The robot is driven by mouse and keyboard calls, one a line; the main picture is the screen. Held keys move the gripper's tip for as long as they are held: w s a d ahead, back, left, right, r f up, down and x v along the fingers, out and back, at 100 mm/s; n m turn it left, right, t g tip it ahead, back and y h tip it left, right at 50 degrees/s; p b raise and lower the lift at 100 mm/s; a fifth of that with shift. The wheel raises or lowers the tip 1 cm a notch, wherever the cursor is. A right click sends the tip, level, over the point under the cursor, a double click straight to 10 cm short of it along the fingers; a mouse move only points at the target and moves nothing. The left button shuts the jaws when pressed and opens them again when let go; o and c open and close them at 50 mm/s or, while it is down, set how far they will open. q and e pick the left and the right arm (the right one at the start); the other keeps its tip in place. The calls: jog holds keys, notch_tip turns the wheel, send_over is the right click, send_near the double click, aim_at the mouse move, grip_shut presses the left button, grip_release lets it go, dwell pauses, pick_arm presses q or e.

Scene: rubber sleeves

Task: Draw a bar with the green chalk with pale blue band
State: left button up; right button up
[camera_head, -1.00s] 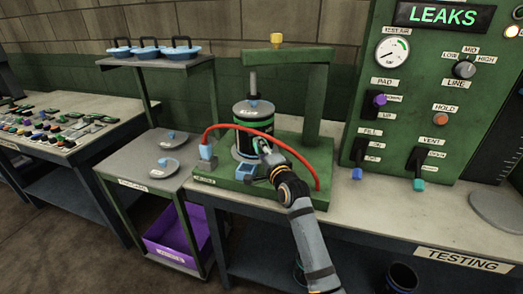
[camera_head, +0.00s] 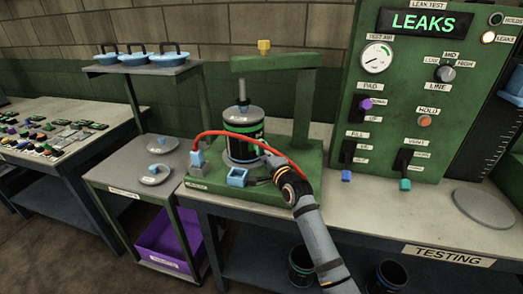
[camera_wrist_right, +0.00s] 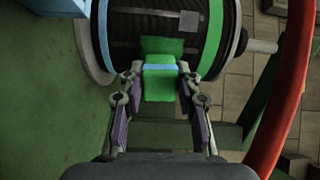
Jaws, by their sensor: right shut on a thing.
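A black sleeve (camera_head: 240,152) with green bands stands upright on the green press stand (camera_head: 205,183) in the head view. My right gripper (camera_head: 267,158) is at its front right side. In the right wrist view my right gripper (camera_wrist_right: 160,82) is shut on the green chalk (camera_wrist_right: 160,90), which has a pale blue band (camera_wrist_right: 160,67). The chalk points at the ribbed sleeve (camera_wrist_right: 150,28). A green patch lies just beyond the band; I cannot tell chalk end from mark, or whether they touch. My left gripper is not in view.
A red hose (camera_head: 283,158) arches over the stand beside my right gripper and passes the right side of the wrist view (camera_wrist_right: 290,90). A blue open holder (camera_head: 237,177) sits in front of the sleeve. A control panel (camera_head: 430,130) reading LEAKS stands to the right.

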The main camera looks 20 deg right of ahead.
jog(key=shift+s+a+r+p, duration=0.15)
jog(key=shift+a+p, duration=0.75)
jog(key=shift+a, duration=1.1)
jog(key=shift+s+p, duration=0.55)
jog(key=shift+p, duration=0.1)
jog(key=s, duration=0.1)
jog(key=s+p, duration=0.2)
jog(key=s, duration=0.1)
jog(key=shift+d, duration=0.3)
jog(key=shift+s+f, duration=0.2)
jog(key=shift+s, duration=0.25)
